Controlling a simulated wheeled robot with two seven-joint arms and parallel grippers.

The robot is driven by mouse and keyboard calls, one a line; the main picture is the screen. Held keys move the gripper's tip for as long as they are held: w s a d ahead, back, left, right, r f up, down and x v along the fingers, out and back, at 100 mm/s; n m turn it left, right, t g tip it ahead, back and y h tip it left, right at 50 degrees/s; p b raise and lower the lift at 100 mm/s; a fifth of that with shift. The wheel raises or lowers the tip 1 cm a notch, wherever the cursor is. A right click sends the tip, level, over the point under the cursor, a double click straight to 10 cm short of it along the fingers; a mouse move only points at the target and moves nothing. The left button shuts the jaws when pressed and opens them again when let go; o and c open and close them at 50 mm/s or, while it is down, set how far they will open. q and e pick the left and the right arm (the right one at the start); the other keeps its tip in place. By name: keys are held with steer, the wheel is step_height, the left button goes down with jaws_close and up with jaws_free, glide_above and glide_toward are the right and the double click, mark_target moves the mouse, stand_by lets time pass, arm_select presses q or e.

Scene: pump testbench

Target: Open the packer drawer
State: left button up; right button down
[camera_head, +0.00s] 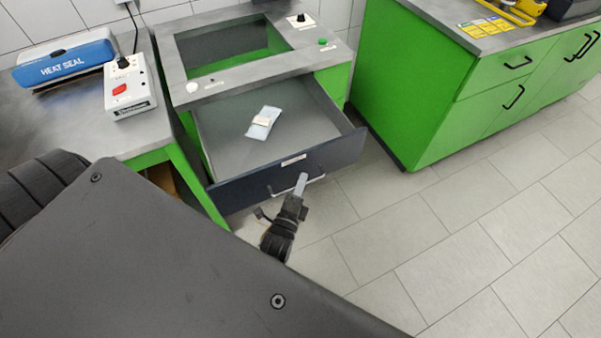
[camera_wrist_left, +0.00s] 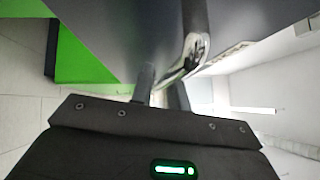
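The packer drawer (camera_head: 345,146) is pulled well out of the green packer cabinet (camera_head: 333,80) in the head view. A small pale blue and white packet (camera_head: 263,122) lies inside it. My left gripper (camera_head: 300,184) is at the metal handle (camera_head: 318,179) on the dark drawer front. In the left wrist view the handle (camera_wrist_left: 196,45) runs down between the fingers of the gripper (camera_wrist_left: 162,88), which look closed around it. The exact contact is partly hidden. My right gripper is in neither view.
A table with a blue heat sealer (camera_head: 65,63) and a white control box (camera_head: 130,92) stands left of the cabinet. Another green cabinet (camera_head: 415,80) stands at right. The tiled floor (camera_head: 450,240) in front is clear.

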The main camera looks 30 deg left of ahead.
arm_select(q)
steer(key=shift+o, duration=1.3)
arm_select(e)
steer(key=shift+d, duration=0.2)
arm_select(q)
steer(key=b+v, duration=0.1)
steer(key=v, duration=1)
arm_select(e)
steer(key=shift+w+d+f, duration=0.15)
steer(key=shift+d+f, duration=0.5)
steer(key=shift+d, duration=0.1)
arm_select(q)
steer(key=shift+r, duration=0.1)
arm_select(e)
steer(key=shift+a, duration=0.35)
